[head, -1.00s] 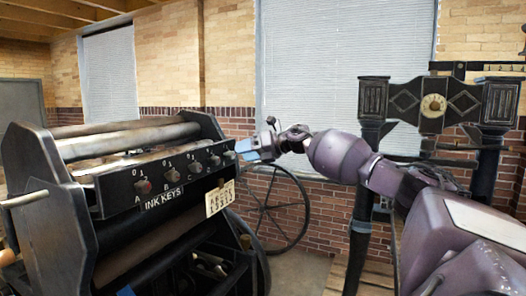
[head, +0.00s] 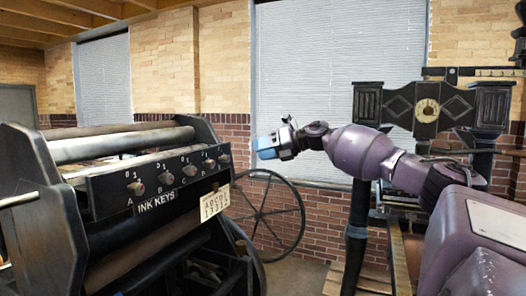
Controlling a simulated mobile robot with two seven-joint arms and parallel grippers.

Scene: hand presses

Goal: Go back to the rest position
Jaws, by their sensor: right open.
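My right gripper (head: 267,147) is at the end of the purple right arm, in mid-air in the middle of the head view. Its pale blue fingertips point left and hold nothing that I can see. It is open, a little to the right of the ink key panel (head: 150,186) and apart from it. The panel carries several knobs with letters under them and the words INK KEYS. My left gripper is not in view.
The black press (head: 45,215) with rollers fills the left side. A large spoked wheel (head: 262,215) stands behind it below my gripper. A second press with a dark crossbeam (head: 385,104) stands at the right behind my arm. A brick wall with blinds closes the back.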

